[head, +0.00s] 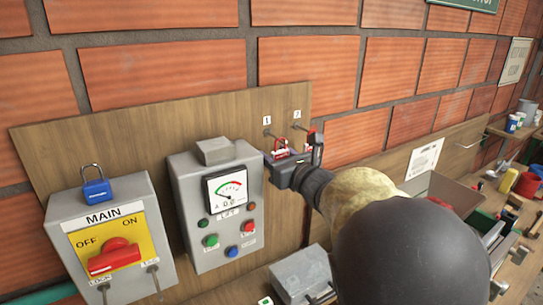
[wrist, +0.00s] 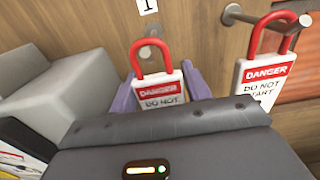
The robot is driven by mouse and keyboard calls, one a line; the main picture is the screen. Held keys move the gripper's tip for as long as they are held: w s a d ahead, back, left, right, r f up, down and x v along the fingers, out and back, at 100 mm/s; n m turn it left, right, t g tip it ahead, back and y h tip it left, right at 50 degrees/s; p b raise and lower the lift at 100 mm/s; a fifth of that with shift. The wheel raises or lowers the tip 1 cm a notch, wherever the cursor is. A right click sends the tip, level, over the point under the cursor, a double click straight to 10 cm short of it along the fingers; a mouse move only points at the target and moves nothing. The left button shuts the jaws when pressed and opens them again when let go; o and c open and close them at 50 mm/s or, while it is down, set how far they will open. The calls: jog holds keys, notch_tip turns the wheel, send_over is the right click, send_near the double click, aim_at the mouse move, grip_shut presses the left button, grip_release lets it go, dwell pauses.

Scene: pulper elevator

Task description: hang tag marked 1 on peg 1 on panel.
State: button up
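A white tag (wrist: 162,92) with a red loop and a red DANGER band sits between the purple fingers of my gripper (wrist: 163,98); both fingers lie against its sides. Its lower part is hidden behind the gripper body, and no number shows on it. Peg 1 (wrist: 151,53), under the label 1 (wrist: 148,5), shows its tip within the outline of the red loop. I cannot tell whether the loop is fully around it. In the head view my gripper (head: 290,158) is at the wooden panel (head: 120,130), just below peg 1 (head: 269,133).
A second red-looped DANGER tag (wrist: 262,80) hangs on peg 2 (wrist: 232,14), close on the right. A grey meter box (head: 190,180) stands close on the left. A MAIN switch box (head: 130,225) with a blue padlock (head: 97,189) is farther left. A cluttered bench lies at right.

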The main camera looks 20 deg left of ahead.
jog(key=o, duration=0.3)
jog(key=shift+s, duration=0.1)
jog(key=shift+d, duration=0.1)
jog(key=b+v, duration=0.6)
jog(key=v, duration=1.1)
jog(key=shift+s+d, duration=0.1)
jog(key=shift+s, duration=0.15)
